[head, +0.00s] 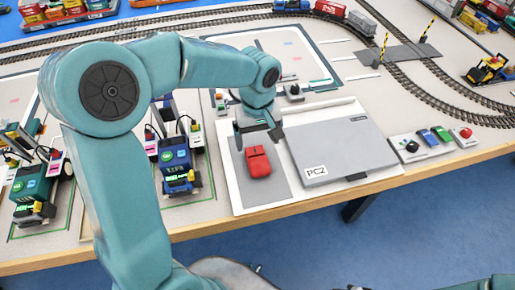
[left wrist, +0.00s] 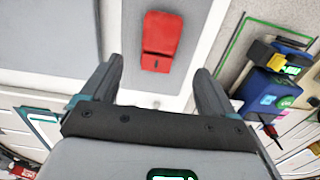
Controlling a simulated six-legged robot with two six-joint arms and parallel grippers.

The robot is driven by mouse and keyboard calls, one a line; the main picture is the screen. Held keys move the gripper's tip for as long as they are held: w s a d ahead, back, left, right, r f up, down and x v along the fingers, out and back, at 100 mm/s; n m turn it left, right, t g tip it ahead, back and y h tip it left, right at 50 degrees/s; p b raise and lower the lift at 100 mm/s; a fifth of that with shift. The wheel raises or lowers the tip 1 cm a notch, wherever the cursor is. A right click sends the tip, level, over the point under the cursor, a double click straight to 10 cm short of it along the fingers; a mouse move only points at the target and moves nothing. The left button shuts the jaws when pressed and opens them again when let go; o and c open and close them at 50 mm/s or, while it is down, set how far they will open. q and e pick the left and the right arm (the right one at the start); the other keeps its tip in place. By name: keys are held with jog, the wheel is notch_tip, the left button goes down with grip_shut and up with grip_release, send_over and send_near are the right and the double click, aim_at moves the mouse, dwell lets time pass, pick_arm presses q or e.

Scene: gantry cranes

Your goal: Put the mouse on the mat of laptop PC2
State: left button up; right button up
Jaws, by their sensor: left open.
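The red mouse (head: 257,161) lies on the grey mat (head: 266,193) just left of the closed grey laptop PC2 (head: 340,150). The laptop's lid bears a white PC2 label at its front left corner. My left gripper (head: 259,138) is open, pointing down just behind the mouse. In the left wrist view, the mouse (left wrist: 160,41) lies on the mat (left wrist: 167,82) beyond the two spread fingertips (left wrist: 157,70), with nothing between the fingers.
Toy crane vehicles (head: 180,165) stand left of the mat. Train tracks (head: 415,85) run behind. The table's wooden front edge (head: 265,211) is close to the mat.

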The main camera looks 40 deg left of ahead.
pick_arm(q)
jog(key=shift+r, duration=1.75)
